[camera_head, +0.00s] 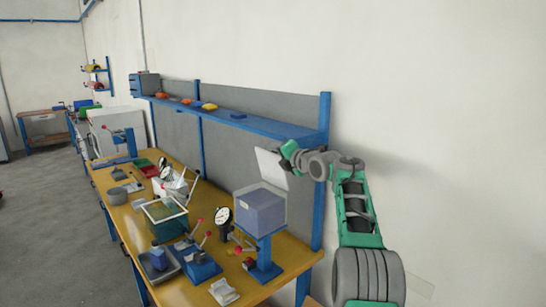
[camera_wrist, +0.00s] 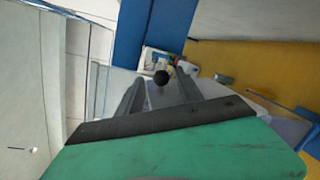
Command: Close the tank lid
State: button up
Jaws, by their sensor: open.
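The tank (camera_head: 260,212) is a purple-grey box on a blue stand at the bench's right end. A pale flat panel, which looks like its lid (camera_head: 269,168), stands raised and tilted above it. My gripper (camera_head: 286,155) is at the panel's upper right side. In the wrist view, the open fingers of my gripper (camera_wrist: 160,88) show with a dark round knob (camera_wrist: 161,77) between them in the picture. I cannot tell whether they touch it. The lid's hinge is not clear.
The yellow bench (camera_head: 205,215) holds a dial gauge (camera_head: 222,217), a teal bin (camera_head: 165,219) and blue lever tools (camera_head: 197,262). A blue shelf (camera_head: 250,124) runs along the wall behind. A blue post (camera_head: 322,150) stands close to my arm.

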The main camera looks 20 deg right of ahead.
jog(key=b+v, duration=0.2)
jog(key=v, duration=0.4)
jog(key=shift+s+b, duration=0.25)
jog(key=shift+b, duration=0.1)
jog(key=b+v, duration=0.6)
jog(key=v, duration=0.3)
jog(key=shift+r+b, duration=0.1)
jog(key=shift+b, duration=0.2)
dwell(0.3)
